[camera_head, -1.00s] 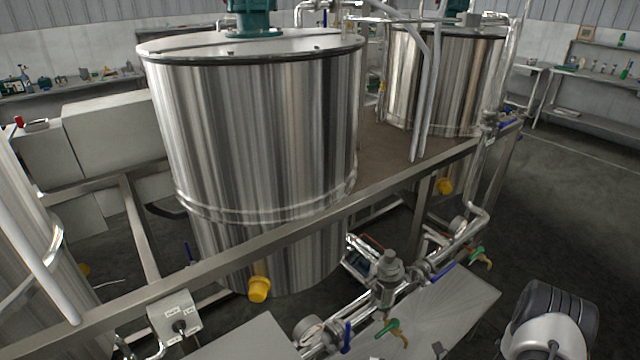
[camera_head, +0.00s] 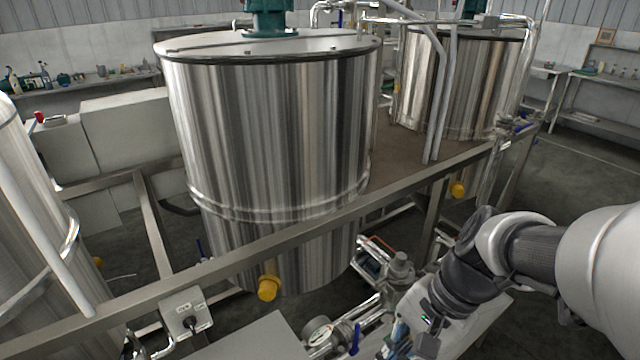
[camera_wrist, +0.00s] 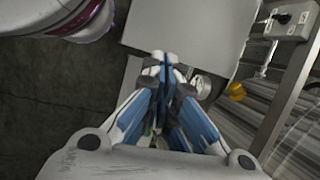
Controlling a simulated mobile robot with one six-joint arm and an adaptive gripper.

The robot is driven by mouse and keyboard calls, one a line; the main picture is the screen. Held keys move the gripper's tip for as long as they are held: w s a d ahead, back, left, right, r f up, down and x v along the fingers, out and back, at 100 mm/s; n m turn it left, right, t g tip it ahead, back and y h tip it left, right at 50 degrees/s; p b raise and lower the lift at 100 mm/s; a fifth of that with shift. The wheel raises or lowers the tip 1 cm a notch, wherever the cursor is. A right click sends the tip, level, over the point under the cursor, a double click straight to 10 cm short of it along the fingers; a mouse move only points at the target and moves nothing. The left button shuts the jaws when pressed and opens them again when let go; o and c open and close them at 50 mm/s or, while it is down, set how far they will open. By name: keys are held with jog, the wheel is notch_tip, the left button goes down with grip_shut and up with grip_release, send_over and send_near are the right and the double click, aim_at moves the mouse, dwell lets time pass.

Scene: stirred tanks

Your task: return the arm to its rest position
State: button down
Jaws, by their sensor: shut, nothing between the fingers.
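My gripper (camera_wrist: 165,70) points away from the wrist camera, its blue and grey fingers together with nothing between them. In the head view my arm reaches in from the right edge and bends down toward the lower middle. My gripper (camera_head: 398,340) is partly seen there at the bottom edge, in front of the pipework. In the wrist view the fingers overlap a pale flat panel and part of a gauge; whether they touch anything is not clear, but they look apart from it.
A large steel tank (camera_head: 270,140) stands in a metal frame (camera_head: 330,222), with a second tank (camera_head: 475,85) behind right. A yellow-capped outlet (camera_head: 268,288), a gauge (camera_head: 318,332), a blue-handled valve (camera_head: 356,338) and a switch box (camera_head: 184,312) are near the gripper. Open floor lies right.

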jog(key=s+d+r+n+t+h, duration=0.3)
jog(key=s+r+n+t+h, duration=0.1)
jog(key=n, duration=0.5)
notch_tip(320, 180, up, 3)
jog(key=s+t, duration=0.1)
jog(key=s, duration=0.2)
jog(key=shift+f+n+h, duration=0.15)
jog(key=shift+n+h, duration=0.15)
jog(key=shift+n, duration=0.1)
